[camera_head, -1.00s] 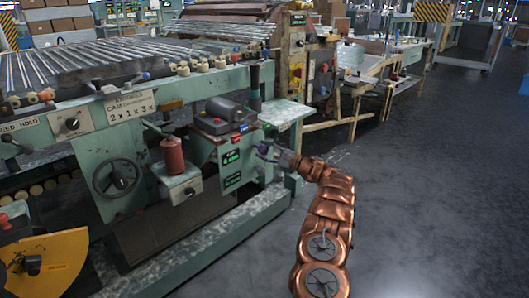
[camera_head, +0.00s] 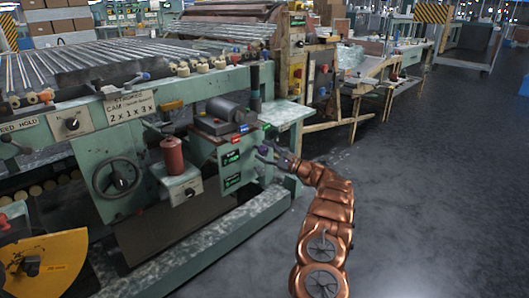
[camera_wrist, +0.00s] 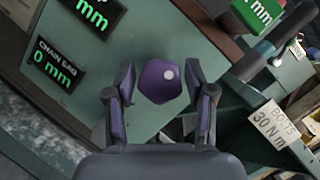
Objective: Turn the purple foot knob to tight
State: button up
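The purple knob (camera_wrist: 160,83), faceted with a pale round dot near its upper right, shows in the middle of the wrist view against a pale green panel. It is small in the head view (camera_head: 264,149), on the front of the green machine. My gripper (camera_wrist: 163,68) is open, one finger to the left of the knob and one to the right, with gaps between the fingers and the knob. In the head view my gripper (camera_head: 266,153) is at the machine's panel, too small to show its contact. The depth between fingertips and knob is hard to tell.
Two digital readouts (camera_wrist: 62,66) in green digits are on the panel to the left. A tag reading "BOLTS 30 N m" (camera_wrist: 276,133) is at the right. A red cylinder (camera_head: 173,155) and a handwheel (camera_head: 117,177) are on the machine to the left. The floor (camera_head: 420,200) at the right is clear.

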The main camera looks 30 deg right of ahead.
jog(key=shift+o, duration=0.8)
jog(key=v, duration=1.2)
jog(key=shift+a, duration=0.1)
